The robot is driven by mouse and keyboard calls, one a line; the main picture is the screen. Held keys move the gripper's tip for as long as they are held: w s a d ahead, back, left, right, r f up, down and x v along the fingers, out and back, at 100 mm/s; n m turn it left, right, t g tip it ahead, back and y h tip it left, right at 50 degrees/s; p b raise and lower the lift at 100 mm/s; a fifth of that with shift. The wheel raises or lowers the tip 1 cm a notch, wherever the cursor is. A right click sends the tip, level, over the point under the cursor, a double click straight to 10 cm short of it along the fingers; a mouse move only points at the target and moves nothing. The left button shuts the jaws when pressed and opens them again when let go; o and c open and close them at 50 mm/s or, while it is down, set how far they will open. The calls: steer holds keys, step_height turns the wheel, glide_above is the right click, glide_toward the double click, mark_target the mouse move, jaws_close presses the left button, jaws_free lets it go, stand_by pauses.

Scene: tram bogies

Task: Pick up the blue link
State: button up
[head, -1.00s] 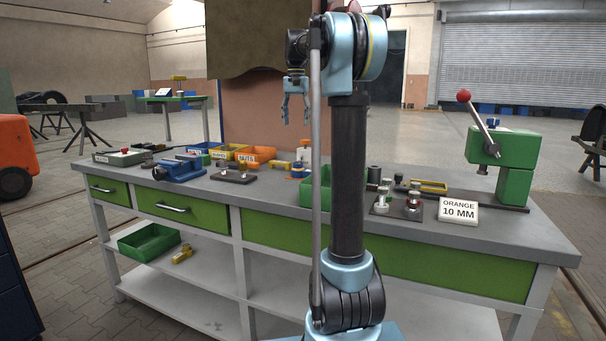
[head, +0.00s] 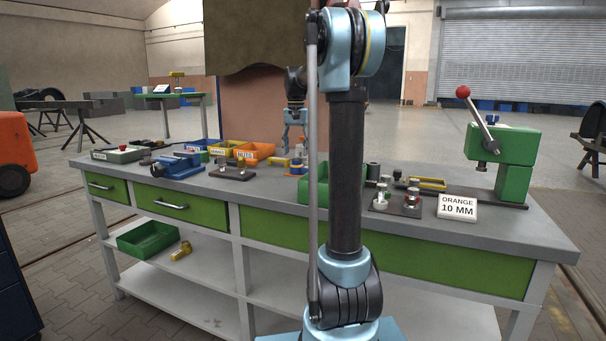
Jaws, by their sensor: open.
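My gripper (head: 294,146) hangs with its fingers pointing down and apart, empty. It is above the back middle of the workbench (head: 262,193), left of my arm's column. Just below it on the bench is a small blue and orange item (head: 297,169). The blue part may be the blue link, but it is too small to tell, and my arm partly hides that area. A larger blue vise (head: 180,166) stands further left on the bench.
Blue, yellow and orange bins (head: 257,151) stand at the back. A dark fixture (head: 233,173) lies left of the gripper. A green bin (head: 306,188) is partly behind my arm. To the right are a sign (head: 457,207) and a green lever press (head: 515,160).

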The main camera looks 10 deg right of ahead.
mark_target(297, 160)
steer(key=shift+s+f, duration=0.15)
steer(key=shift+f, duration=2.2)
steer(key=shift+c, duration=0.5)
steer(key=shift+s, duration=0.1)
jaws_close()
